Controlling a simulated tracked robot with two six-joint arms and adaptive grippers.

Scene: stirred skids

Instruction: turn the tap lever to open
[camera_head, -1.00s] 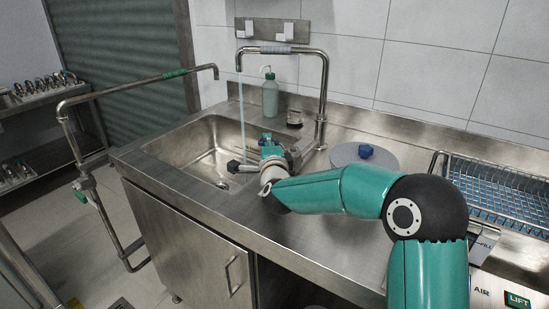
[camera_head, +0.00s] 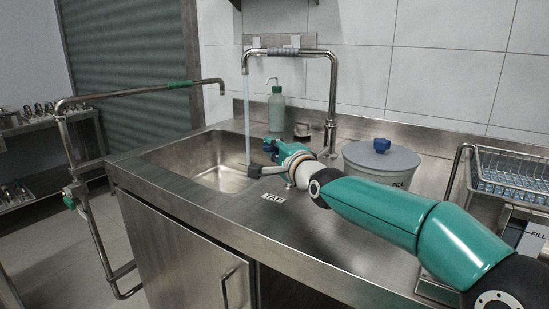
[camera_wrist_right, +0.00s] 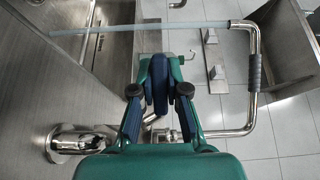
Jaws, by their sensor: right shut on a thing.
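The tap (camera_head: 332,100) rises behind the sink and bends over it with a grey sleeve on its top. A pale blue stream of water (camera_head: 246,115) falls from its spout into the sink. My right gripper (camera_head: 260,158) is low in front of the tap, over the sink's right edge, and shut on the tap lever, which it mostly hides. In the right wrist view my gripper (camera_wrist_right: 160,88) shows its fingers close together, with bits of metal fitting between and below them. The tap pipe (camera_wrist_right: 254,85) and water (camera_wrist_right: 140,28) also show there. My left gripper is not in view.
The sink (camera_head: 205,160) lies left of my right gripper. A green bottle (camera_head: 277,108) stands behind it. A lidded grey pot (camera_head: 382,162) and a wire basket (camera_head: 515,185) stand to the right. A TAP label (camera_head: 273,197) marks the counter. A bent pipe rail (camera_head: 95,235) stands left.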

